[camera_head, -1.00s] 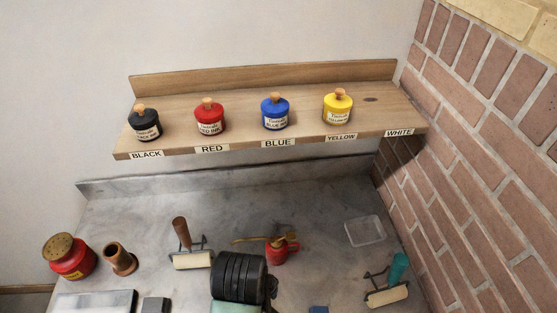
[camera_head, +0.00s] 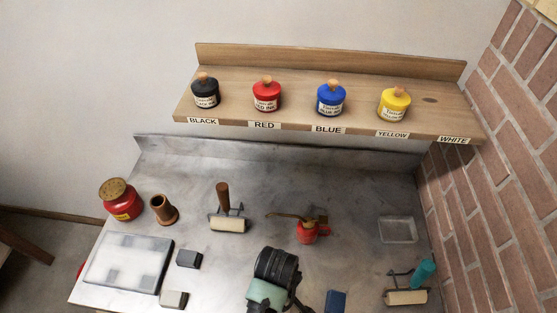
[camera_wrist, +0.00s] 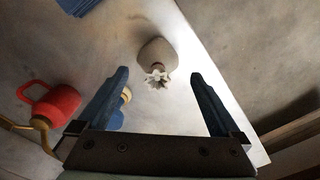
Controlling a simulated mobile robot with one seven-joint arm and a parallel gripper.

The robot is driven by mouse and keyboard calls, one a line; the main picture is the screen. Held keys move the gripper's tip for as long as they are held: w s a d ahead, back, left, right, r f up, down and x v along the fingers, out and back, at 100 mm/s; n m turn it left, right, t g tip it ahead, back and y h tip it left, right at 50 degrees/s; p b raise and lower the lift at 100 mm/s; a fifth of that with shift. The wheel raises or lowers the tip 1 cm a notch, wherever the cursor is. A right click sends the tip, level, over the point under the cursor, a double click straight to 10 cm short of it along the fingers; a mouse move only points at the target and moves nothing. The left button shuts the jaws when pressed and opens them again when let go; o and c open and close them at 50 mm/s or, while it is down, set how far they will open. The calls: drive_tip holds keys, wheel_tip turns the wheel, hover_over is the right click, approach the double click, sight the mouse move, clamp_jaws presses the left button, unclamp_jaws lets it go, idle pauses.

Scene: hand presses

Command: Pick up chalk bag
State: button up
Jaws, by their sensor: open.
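The chalk bag (camera_wrist: 158,54) is a small pale grey rounded pouch with a ruffled, pinched neck. In the wrist view it lies on the grey metal bench top (camera_wrist: 110,45), upper middle, with its neck towards me. My gripper (camera_wrist: 158,74) is open, with two blue fingers spread apart. The bag appears between and just beyond the fingertips, and nothing is held. I cannot tell the exact gap from the fingers to the bag. In the head view I cannot make out the bag; my dark arm covers the lower middle of the bench.
A red oil can (camera_head: 308,232) stands mid-bench, also at left in the wrist view (camera_wrist: 52,103). A roller (camera_head: 229,224), a clear tray (camera_head: 398,229) and a teal-handled roller (camera_head: 406,297) are around it. Ink jars stand on the wooden shelf (camera_head: 360,82). A brick wall (camera_head: 510,150) bounds the right.

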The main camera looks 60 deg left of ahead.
drive_tip(key=shift+w+f, duration=0.15)
drive_tip(key=shift+f, duration=1.45)
clamp_jaws()
wheel_tip(320, 180, up, 10)
drive_tip(key=shift+r, duration=0.1)
drive_tip(key=c, duration=0.7)
unclamp_jaws()
clamp_jaws()
